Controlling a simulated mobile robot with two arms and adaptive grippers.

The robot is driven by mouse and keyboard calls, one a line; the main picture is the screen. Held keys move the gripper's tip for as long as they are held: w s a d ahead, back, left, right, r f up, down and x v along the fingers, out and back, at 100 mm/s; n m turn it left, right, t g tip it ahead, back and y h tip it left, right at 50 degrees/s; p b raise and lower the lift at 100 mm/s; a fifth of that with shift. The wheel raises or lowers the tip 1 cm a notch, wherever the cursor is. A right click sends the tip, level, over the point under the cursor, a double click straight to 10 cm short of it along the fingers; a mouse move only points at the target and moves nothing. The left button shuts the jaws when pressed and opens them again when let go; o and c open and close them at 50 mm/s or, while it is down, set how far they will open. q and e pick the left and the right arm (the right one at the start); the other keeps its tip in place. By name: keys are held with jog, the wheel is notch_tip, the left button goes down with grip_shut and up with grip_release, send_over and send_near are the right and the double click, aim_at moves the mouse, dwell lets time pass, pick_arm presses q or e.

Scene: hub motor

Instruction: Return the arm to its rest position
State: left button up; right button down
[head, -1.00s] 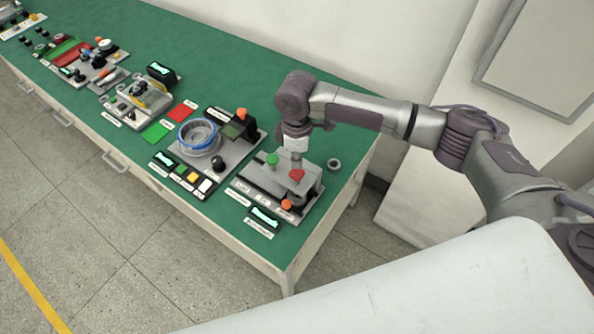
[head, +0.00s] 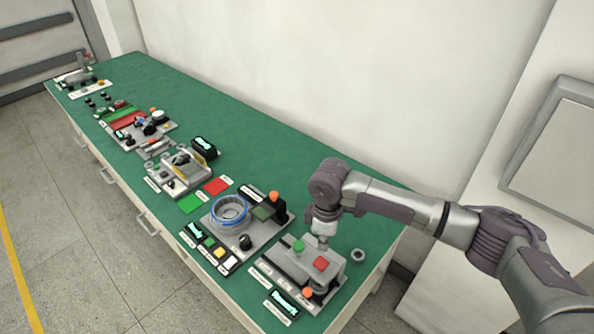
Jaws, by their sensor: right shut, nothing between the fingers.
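My right arm (head: 405,205) comes in from the right side of the head view and bends down at the wrist. My right gripper (head: 323,245) points down, shut and empty, above the rear of the grey end station (head: 293,265). I cannot tell the exact gap between the tip and the station. The fingers are small and partly hidden by the wrist. My left gripper is not in view.
The green bench (head: 270,140) runs to the far left along a white wall. A station with a blue-rimmed ring (head: 230,212) stands left of the gripper. More stations stand farther off. Floor is clear at left.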

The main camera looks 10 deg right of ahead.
jog(key=s+a+f+m+t+y, duration=0.2)
jog(key=s+a+f+y, duration=0.15)
jog(key=s+a, duration=0.85)
jog(key=s+d+m+t+h, duration=0.1)
jog(key=s+d+m+h, duration=0.1)
jog(key=s+d+m, duration=0.45)
jog(key=s+d+m+t+h, duration=0.1)
jog(key=s+d+m, duration=0.2)
jog(key=s+d, duration=0.6)
notch_tip(320, 180, down, 33)
jog(key=d+g+b, duration=0.2)
jog(key=b, duration=0.6)
jog(key=s+d+f+b, duration=0.1)
jog(key=s+f+b, duration=0.1)
jog(key=s+f, duration=0.6)
jog(key=s+d+f+g+b, duration=0.1)
jog(key=s+d+f+b, duration=0.1)
jog(key=s+f, duration=0.5)
notch_tip(320, 180, down, 6)
jog(key=shift+s+f+b, duration=0.1)
jog(key=shift+s+b, duration=0.3)
jog(key=shift+b, duration=0.25)
